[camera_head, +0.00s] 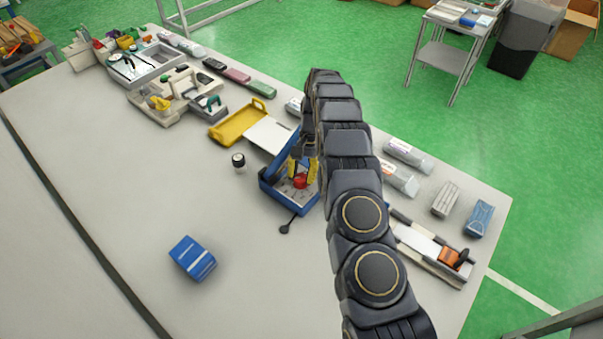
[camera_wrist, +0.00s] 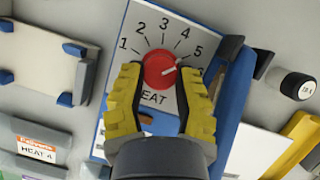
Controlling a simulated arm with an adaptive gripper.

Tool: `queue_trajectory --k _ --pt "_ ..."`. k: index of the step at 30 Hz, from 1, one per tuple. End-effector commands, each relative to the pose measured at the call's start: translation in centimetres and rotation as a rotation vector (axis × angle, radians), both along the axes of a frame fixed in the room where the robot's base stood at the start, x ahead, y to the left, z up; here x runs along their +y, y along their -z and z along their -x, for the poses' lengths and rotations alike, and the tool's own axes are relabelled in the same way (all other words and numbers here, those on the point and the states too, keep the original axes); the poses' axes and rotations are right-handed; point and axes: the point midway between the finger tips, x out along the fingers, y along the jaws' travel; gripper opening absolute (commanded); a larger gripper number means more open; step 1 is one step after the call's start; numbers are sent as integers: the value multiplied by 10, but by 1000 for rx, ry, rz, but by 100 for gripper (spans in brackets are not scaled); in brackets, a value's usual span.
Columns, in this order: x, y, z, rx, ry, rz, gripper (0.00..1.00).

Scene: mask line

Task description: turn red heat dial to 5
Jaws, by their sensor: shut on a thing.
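The red heat dial (camera_wrist: 158,66) sits on a white panel with the numbers 1 to 5 around it and a partly covered mark after 5. Its white pointer line points right and slightly up, seemingly just below the 5. My gripper (camera_wrist: 160,74) has one yellow finger on each side of the dial and is shut on it. In the head view the red dial (camera_head: 300,181) shows inside the blue-framed unit (camera_head: 274,197), between my yellow fingers (camera_head: 302,170). My arm hides the unit's right side.
A yellow tray (camera_head: 232,128) and a white plate (camera_head: 268,136) lie behind the unit. A small black-and-white knob (camera_head: 238,160) stands to its left, and a blue box (camera_head: 192,259) lies front left. The table's left middle is clear.

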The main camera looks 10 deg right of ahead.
Motion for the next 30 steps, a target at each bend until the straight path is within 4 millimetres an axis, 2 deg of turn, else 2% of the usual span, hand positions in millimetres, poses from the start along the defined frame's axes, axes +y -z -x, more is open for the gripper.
queue_trajectory --k 14,15,16,17,26,30 --pt "1 2 2 6 12 0 0" --pt "1 2 2 6 12 0 46" --pt "1 2 1 5 12 0 59" --pt "1 2 1 4 11 -1 65" --pt "0 0 0 1 12 -1 65" --pt "-2 -9 -3 1 12 -1 65"
